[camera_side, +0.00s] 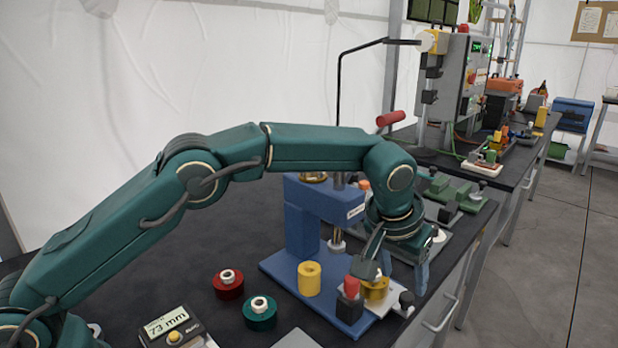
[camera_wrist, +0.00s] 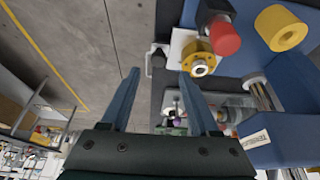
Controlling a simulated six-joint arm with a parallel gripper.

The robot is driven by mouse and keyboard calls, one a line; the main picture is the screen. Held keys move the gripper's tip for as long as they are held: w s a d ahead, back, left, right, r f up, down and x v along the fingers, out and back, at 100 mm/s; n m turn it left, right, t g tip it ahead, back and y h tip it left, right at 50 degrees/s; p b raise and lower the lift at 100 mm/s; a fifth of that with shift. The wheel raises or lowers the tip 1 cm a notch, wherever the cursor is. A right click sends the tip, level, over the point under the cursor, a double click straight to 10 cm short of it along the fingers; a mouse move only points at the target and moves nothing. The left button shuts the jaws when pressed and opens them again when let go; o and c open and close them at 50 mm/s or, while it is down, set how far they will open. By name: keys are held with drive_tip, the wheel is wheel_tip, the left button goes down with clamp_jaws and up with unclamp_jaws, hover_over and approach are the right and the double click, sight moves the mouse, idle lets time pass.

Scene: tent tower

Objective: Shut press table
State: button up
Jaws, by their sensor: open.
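The blue press (camera_side: 303,222) stands on the dark bench, its ram (camera_side: 337,243) raised above the base. The press table, a pale plate (camera_side: 384,303), sticks out past the base's right edge. It carries a brass flanged part (camera_side: 376,288) and ends in a black knob (camera_side: 404,299). The wrist view shows the plate (camera_wrist: 180,42), brass part (camera_wrist: 198,58) and dark knob (camera_wrist: 160,48). My gripper (camera_side: 396,278) points down over the table's outer end, open and empty. In the wrist view my fingertips (camera_wrist: 160,74) are spread, with the knob beyond the gap; contact cannot be told.
A red-topped dark post (camera_side: 350,287) stands beside the plate. A yellow cylinder (camera_side: 310,278) is on the press base. A red ring (camera_side: 228,284), a teal ring (camera_side: 260,312) and a gauge (camera_side: 172,328) are left. Green fixtures (camera_side: 455,190) are behind; the aisle is free.

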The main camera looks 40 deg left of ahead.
sight(406, 296)
drive_tip(key=shift+x, duration=2.75)
drive_tip(key=shift+d, duration=0.1)
clamp_jaws()
